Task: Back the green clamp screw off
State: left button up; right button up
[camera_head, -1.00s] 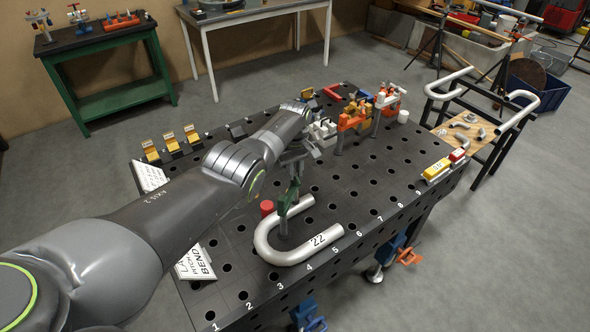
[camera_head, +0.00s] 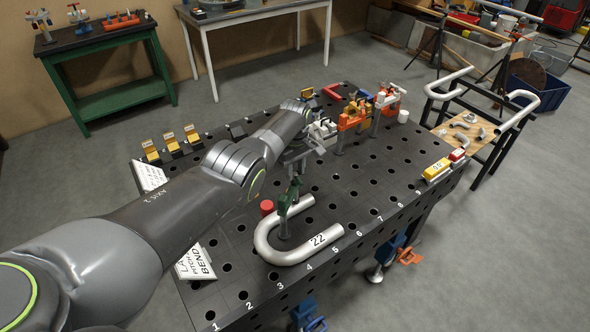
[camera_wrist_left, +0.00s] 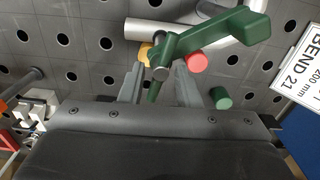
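The green clamp (camera_head: 287,203) stands on the perforated table at the silver U-shaped tube (camera_head: 268,240) marked 22. In the left wrist view, its green arm (camera_wrist_left: 222,34) crosses above the tube, and its green screw (camera_wrist_left: 154,90) points toward my wrist. My left gripper (camera_head: 298,168) is over the clamp. In the wrist view, the left gripper's fingers (camera_wrist_left: 158,78) stand on either side of the screw, with gaps showing, so it looks open. Finger contact is not clear in the head view. My right gripper is not in view.
A red cylinder (camera_head: 267,207) stands beside the clamp. A green cylinder (camera_wrist_left: 220,98) lies right of the fingers in the wrist view. Orange clamps (camera_head: 350,117) stand farther back. White bend label (camera_head: 196,263) lies at the left. The table's right half is mostly clear.

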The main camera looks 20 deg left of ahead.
aim_at(295, 173)
pick_arm(q)
jog(key=shift+o, duration=0.6)
jog(key=shift+r, duration=0.35)
notch_tip(295, 173, up, 2)
jog(key=shift+b, duration=0.65)
notch_tip(295, 173, up, 15)
jog(key=b, duration=0.2)
jog(key=shift+f, duration=0.15)
